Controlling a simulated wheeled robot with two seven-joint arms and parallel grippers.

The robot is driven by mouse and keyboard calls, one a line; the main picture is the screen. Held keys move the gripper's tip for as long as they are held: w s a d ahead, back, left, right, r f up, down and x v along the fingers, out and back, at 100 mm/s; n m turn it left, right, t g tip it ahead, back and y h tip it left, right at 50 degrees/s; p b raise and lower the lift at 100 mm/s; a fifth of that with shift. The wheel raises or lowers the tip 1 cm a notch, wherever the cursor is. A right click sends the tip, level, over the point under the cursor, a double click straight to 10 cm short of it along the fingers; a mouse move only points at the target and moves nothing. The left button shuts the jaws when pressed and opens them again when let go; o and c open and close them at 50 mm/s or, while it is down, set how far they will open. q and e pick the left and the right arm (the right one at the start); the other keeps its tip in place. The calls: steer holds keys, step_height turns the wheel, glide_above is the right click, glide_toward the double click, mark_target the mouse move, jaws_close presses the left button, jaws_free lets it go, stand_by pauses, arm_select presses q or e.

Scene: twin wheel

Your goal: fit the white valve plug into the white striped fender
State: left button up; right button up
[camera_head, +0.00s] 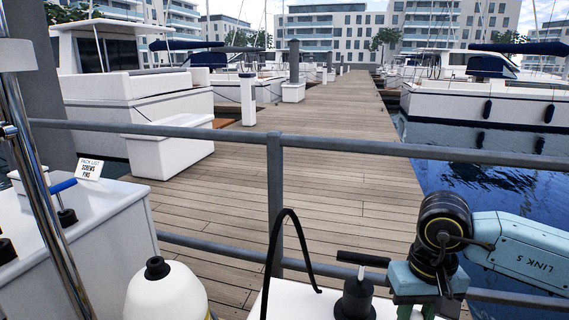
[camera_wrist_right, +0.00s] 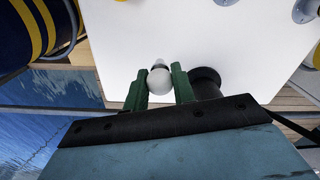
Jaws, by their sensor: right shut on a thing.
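The white valve plug (camera_wrist_right: 159,80) is a small rounded white piece with a grey upper end. My right gripper (camera_wrist_right: 159,85) has its two green fingers on either side of it and is shut on it, as the right wrist view shows. In the head view my right arm comes in from the right and hangs low over a white surface; the fingertips and plug are not clear there. A white rounded fender (camera_head: 165,293) with a black top fitting stands at the bottom left, cut off by the frame; a little yellow shows at its right edge. My left gripper is not in view.
A white top (camera_wrist_right: 115,45) lies beyond the plug. A black pump-like cylinder (camera_head: 355,300) with a handle stands left of my right arm. A grey railing (camera_head: 275,195) crosses the view. A white counter (camera_head: 110,205) with a "SCREWS PINS" card (camera_head: 88,170) is at the left.

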steer(key=shift+f+b, duration=1.6)
steer(key=shift+f, duration=0.25)
steer(key=shift+r, duration=0.1)
